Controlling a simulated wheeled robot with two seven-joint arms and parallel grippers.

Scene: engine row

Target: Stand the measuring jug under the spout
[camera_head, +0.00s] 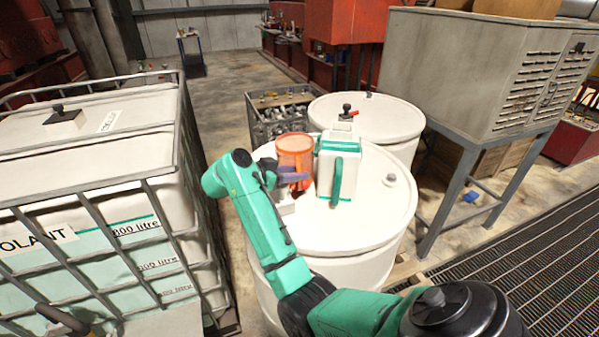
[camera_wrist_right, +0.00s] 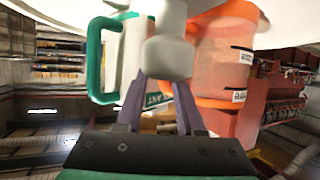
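An orange, see-through cylindrical vessel (camera_head: 295,150), which looks like the measuring jug, stands on the white drum (camera_head: 340,232). It shows in the right wrist view (camera_wrist_right: 225,55) with small white labels. A white container with a green handle (camera_head: 338,172) stands close to its right; its handle also shows in the wrist view (camera_wrist_right: 97,60). My right gripper (camera_head: 293,178) is at the near side of the orange vessel. In the wrist view a pale grey block (camera_wrist_right: 168,57) covers its fingertips, so their grip is unclear. I cannot make out a spout for certain.
A large caged white tank (camera_head: 90,165) stands left of the drum. A second white drum (camera_head: 395,115) and a crate of parts (camera_head: 283,112) are behind. A grey cabinet on legs (camera_head: 485,75) stands right. The drum top's near right part is clear.

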